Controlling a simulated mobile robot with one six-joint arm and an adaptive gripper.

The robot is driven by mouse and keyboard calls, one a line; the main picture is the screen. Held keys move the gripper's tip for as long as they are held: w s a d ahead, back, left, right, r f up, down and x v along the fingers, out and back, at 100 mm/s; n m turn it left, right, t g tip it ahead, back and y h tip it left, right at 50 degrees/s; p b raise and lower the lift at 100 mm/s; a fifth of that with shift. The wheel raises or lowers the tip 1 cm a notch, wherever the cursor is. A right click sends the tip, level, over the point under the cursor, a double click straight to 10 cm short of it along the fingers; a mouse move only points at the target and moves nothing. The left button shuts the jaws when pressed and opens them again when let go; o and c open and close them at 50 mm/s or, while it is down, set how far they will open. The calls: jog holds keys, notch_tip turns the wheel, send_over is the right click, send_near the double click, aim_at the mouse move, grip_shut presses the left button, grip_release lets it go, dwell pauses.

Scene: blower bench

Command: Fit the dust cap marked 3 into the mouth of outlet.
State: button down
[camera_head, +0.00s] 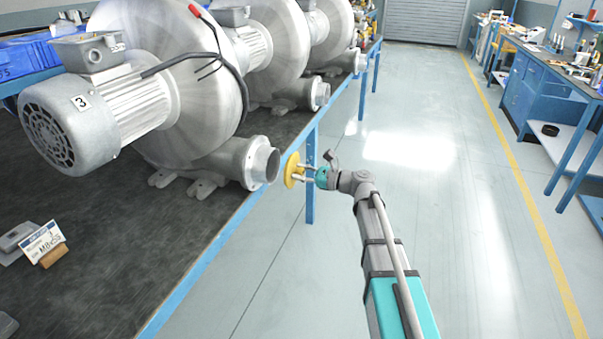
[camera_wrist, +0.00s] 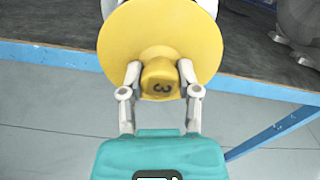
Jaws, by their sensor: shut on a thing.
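The yellow round dust cap (camera_wrist: 120,45) is held by its knob, which bears a 3, in the wrist view. In the head view the cap (camera_head: 292,170) stands on edge just right of the outlet (camera_head: 266,164). A small gap shows between them. The outlet is the grey pipe mouth of the nearest blower (camera_head: 170,90), whose motor carries a 3 label. My gripper (camera_wrist: 160,82) is shut on the knob; it also shows in the head view (camera_head: 305,173). In the wrist view the cap hides most of what lies behind it.
The blower stands on a dark bench top (camera_head: 90,225) with a blue edge. More blowers (camera_head: 275,45) stand farther along it. A tag card (camera_head: 43,241) lies at lower left. The floor (camera_head: 430,110) to the right is clear. A black cable (camera_head: 240,80) hangs over the blower.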

jog(key=shift+x, duration=2.05)
jog(key=shift+x, duration=1)
dwell(0.6)
jog(key=shift+c, duration=1.2)
grip_release()
jog(key=shift+d, duration=0.1)
jog(key=v, duration=1.2)
